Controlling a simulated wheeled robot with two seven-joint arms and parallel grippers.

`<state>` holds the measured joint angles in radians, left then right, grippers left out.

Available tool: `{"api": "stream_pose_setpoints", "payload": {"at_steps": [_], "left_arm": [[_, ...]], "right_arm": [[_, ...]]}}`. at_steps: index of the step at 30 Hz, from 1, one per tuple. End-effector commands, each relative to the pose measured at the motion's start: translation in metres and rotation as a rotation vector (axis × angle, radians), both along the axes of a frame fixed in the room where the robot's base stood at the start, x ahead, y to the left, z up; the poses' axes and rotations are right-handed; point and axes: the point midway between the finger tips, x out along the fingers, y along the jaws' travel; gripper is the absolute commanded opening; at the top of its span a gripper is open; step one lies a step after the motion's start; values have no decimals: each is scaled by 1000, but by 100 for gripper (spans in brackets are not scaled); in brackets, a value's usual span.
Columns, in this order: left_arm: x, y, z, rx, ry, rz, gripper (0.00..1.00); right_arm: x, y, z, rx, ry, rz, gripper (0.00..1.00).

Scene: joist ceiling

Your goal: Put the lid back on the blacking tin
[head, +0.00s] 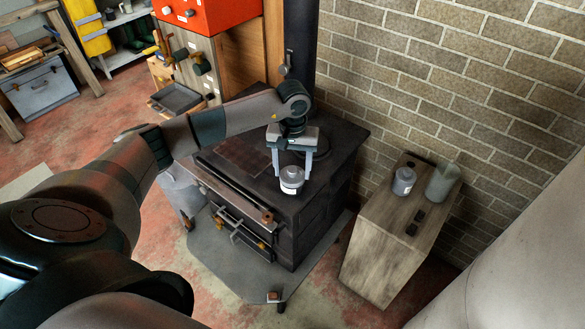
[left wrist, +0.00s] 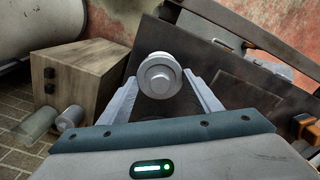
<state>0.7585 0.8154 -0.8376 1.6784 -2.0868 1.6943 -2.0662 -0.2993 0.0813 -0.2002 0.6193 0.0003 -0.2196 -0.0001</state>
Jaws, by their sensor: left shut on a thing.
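A grey round tin with a pale label (head: 291,187) is at the front edge of the black stove top. My left gripper (head: 291,177) points down over it, with one finger on either side of its upper part. In the left wrist view, a grey round lid with a raised centre (left wrist: 158,76) is between the fingertips of my left gripper (left wrist: 160,84), and the gripper is shut on it. The lid hides most of what is beneath it, so I cannot tell whether it touches the tin's rim. My right gripper is not in view.
The black stove (head: 325,185) has a pipe (head: 301,45) rising behind it. A wooden cabinet (head: 385,255) to its right bears a grey jar (head: 404,181) and a pale cylinder (head: 442,183). A brick wall (head: 450,90) closes off the back right.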

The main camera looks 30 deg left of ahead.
Motion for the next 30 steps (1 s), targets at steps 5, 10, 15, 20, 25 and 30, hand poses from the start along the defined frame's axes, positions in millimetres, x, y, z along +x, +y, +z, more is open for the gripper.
{"api": "stream_pose_setpoints", "payload": {"at_steps": [5, 10, 15, 20, 25, 30], "left_arm": [[0, 0, -2, 0, 1, 0, 80], [0, 0, -2, 0, 1, 0, 80], [0, 0, -1, 0, 0, 0, 80], [0, 0, 6, 0, -1, -1, 80], [1, 0, 25, 1, -3, -1, 80], [1, 0, 55, 1, -5, -1, 80]], "right_arm": [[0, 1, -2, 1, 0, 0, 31], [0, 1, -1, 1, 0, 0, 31], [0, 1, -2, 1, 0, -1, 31], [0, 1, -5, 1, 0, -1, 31], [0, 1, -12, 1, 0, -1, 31], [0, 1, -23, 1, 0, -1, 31]]}}
